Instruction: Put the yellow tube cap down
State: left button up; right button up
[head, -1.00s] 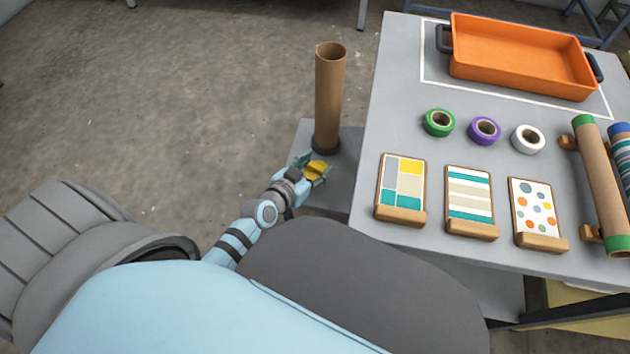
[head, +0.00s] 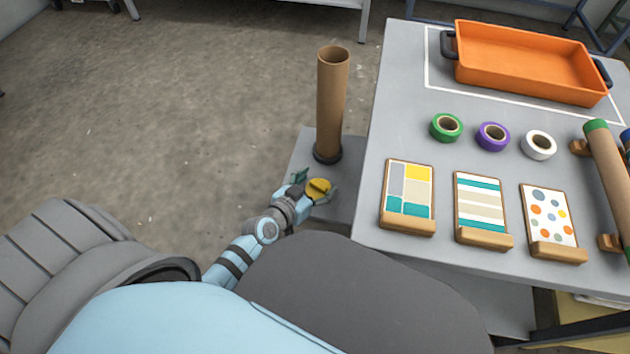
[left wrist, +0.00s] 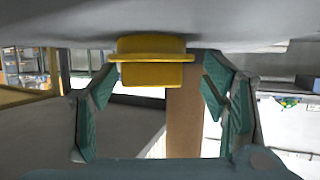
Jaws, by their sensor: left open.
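The yellow tube cap (head: 319,187) rests on the low grey side shelf (head: 300,155), in front of the upright cardboard tube (head: 331,105). My left gripper (head: 316,184) is open, with its teal fingers on either side of the cap. In the left wrist view, the scene looks upside down: the yellow cap (left wrist: 153,62) sits with its face against the grey surface (left wrist: 250,28). The left fingers (left wrist: 160,82) stand spread around it with gaps showing on both sides. The tube is partly visible behind the cap there. My right gripper is not in view.
The higher grey table (head: 365,190) adjoins the shelf on the right. It bears an orange tray (head: 530,65), green (head: 446,127), purple (head: 493,137) and white (head: 538,145) tape rolls, and three pattern boards (head: 408,195). A cardboard tube with green ends (head: 606,180) lies in wooden holders at right.

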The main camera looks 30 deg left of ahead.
pick_arm(q)
jog(key=shift+r, duration=0.2)
jog(key=p+v, duration=0.2)
jog(key=v, duration=1)
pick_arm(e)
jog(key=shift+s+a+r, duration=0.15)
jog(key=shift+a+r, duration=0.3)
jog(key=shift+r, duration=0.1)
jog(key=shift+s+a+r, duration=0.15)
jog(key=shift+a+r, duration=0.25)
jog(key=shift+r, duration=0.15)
